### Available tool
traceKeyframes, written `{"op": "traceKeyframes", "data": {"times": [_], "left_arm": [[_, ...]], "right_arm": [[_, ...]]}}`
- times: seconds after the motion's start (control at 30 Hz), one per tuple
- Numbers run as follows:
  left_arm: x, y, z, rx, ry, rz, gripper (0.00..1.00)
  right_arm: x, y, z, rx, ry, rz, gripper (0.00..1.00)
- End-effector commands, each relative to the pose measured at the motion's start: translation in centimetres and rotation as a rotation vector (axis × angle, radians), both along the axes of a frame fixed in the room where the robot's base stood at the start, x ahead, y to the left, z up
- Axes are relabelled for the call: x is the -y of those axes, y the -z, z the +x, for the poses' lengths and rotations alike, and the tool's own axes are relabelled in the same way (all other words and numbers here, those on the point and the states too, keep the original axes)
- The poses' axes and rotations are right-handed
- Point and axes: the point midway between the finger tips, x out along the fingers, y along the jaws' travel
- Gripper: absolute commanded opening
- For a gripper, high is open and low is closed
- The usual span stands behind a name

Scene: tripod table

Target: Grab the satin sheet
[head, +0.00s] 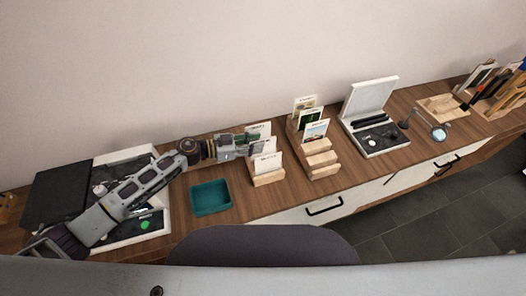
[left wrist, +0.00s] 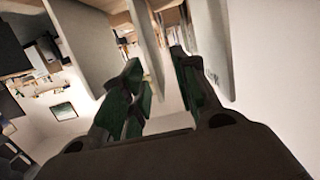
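Several sample cards stand in two stepped wooden holders on the desk. The left holder (head: 269,179) has pale cards, with a front card (head: 268,163). The right holder (head: 323,171) has cards with coloured pictures. Their labels are too small to read, so I cannot tell which is the satin sheet. My left gripper (head: 241,146) is at the left side of the left holder's rear cards. In the left wrist view its green-padded fingers (left wrist: 165,82) are apart, with the edge of a thin upright card (left wrist: 147,42) between them. My right gripper is not in view.
A teal tray (head: 211,197) lies left of the holders. An open white case (head: 372,115), a small lamp (head: 438,132) and a wooden rack of cards are to the right. A dark chair back (head: 262,246) stands in front of the desk. A wall is behind.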

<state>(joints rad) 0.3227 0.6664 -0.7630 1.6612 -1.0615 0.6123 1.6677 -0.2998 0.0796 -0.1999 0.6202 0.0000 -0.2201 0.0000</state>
Motion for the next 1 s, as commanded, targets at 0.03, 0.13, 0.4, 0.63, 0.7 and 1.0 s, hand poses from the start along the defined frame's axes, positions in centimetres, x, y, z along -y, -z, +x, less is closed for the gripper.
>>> {"op": "traceKeyframes", "data": {"times": [0.03,0.13,0.4,0.63,0.7,1.0], "left_arm": [[0.4,0.0,0.1,0.000,0.000,-0.001,0.29],[1.2,0.2,0.3,-0.002,0.000,-0.002,0.29],[2.9,0.6,0.9,0.000,0.000,0.000,0.29],[3.1,0.7,1.0,0.000,-0.001,0.001,0.29],[3.1,0.7,1.0,0.000,0.000,0.001,0.29],[3.1,0.7,1.0,0.000,0.000,0.000,0.26]], "right_arm": [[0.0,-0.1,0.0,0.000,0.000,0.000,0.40],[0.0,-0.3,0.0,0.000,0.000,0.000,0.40],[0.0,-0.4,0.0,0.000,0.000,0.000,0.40],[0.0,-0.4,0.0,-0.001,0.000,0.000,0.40],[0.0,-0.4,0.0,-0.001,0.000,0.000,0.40],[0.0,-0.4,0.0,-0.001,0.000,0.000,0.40]]}}
